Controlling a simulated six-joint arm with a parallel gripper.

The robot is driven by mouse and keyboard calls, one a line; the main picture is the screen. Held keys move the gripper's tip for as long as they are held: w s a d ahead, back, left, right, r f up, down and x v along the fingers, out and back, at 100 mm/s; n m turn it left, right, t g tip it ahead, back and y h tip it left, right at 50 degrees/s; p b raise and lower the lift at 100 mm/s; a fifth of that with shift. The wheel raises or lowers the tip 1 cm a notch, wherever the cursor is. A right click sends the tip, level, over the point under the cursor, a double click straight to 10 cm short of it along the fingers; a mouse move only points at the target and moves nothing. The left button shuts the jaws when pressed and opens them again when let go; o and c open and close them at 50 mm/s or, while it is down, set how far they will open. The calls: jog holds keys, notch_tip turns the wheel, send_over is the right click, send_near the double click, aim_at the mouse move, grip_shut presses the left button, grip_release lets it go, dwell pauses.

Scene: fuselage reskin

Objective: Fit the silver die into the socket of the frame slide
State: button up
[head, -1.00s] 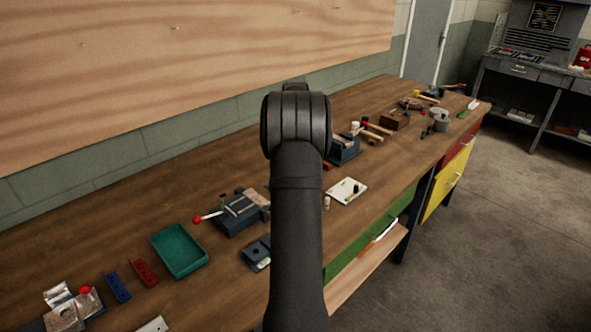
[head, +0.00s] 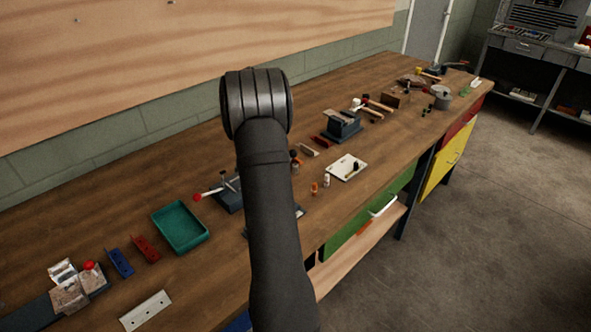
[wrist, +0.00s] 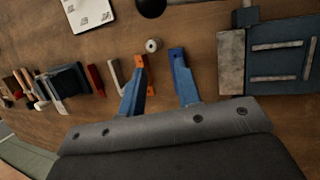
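My gripper (wrist: 158,60) shows in the wrist view as two blue fingers standing apart above the bench, with nothing between them that I can see held. A small pale round piece with a dark centre (wrist: 153,45) lies just beyond the fingertips. Orange shows beside the left finger. I cannot pick out the silver die for certain. I cannot tell for certain which piece is the frame slide; a blue-grey slotted block (wrist: 288,68) stands right of the fingers. In the head view my arm hides my gripper and part of the bench.
The wooden bench (head: 190,295) holds a green tray (head: 180,228), blue and red pieces at front left, and a pale strip with holes (head: 146,310). A white board (head: 346,167) and small orange and white bottles stand right of my arm. Several tools lie farther back.

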jog(key=a+r+n+t+h, duration=0.15)
jog(key=a+n+h, duration=0.35)
jog(key=n, duration=0.6)
jog(key=shift+t+y, duration=0.25)
jog(key=shift+y, duration=0.15)
jog(key=x, duration=1.1)
jog(key=a+f+x, duration=0.1)
jog(key=x, duration=0.4)
jog(key=shift+s+d+f, duration=0.2)
jog(key=shift+s+f, duration=0.05)
jog(key=shift+s, duration=0.1)
grip_shut()
jog(key=shift+r, duration=0.1)
